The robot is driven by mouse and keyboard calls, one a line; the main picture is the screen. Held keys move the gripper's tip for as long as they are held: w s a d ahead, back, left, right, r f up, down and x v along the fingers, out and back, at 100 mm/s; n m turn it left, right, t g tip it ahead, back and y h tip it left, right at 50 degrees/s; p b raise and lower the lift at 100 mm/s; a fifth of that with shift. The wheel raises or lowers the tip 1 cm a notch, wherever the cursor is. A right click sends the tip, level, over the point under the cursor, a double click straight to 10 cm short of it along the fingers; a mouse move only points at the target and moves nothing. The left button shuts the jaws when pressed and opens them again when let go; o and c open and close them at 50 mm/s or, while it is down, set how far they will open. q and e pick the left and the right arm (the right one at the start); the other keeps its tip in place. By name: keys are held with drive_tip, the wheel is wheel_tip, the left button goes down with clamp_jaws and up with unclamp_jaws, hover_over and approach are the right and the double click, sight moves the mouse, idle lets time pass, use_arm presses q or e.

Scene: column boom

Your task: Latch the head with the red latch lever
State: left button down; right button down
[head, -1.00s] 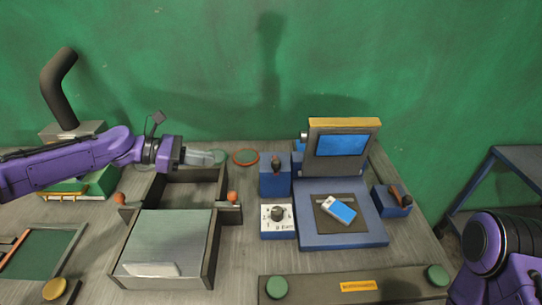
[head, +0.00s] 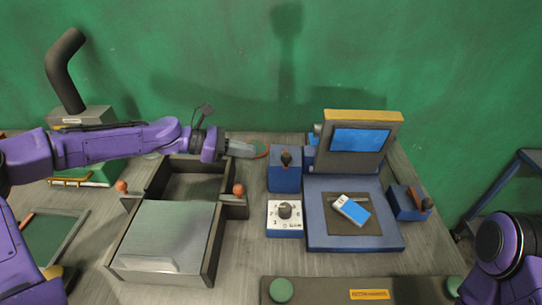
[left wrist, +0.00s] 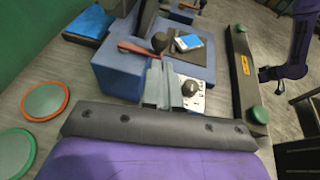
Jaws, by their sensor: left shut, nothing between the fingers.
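The head (head: 355,140), grey with a blue screen and yellow top edge, stands raised at the back of a blue base (head: 318,240). A blue block (head: 285,178) left of it carries a lever (head: 287,160) with a dark knob. In the left wrist view this lever (left wrist: 135,47) looks reddish. A second blue block at the right carries another brownish-red lever (head: 424,203); I cannot tell for certain which is the latch lever. My left gripper (head: 258,150) is shut and empty, left of the tall block and apart from its lever. My right gripper is out of view.
A blue-white device (head: 351,209) lies on the base's dark pad. A white dial box (head: 285,218) stands in front of the tall block. An open-backed drawer box (head: 165,235) with orange knobs is at the left.

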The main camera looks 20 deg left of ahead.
sight(286, 154)
use_arm(q)
drive_tip(key=x, duration=0.7)
drive_tip(key=shift+d, duration=0.15)
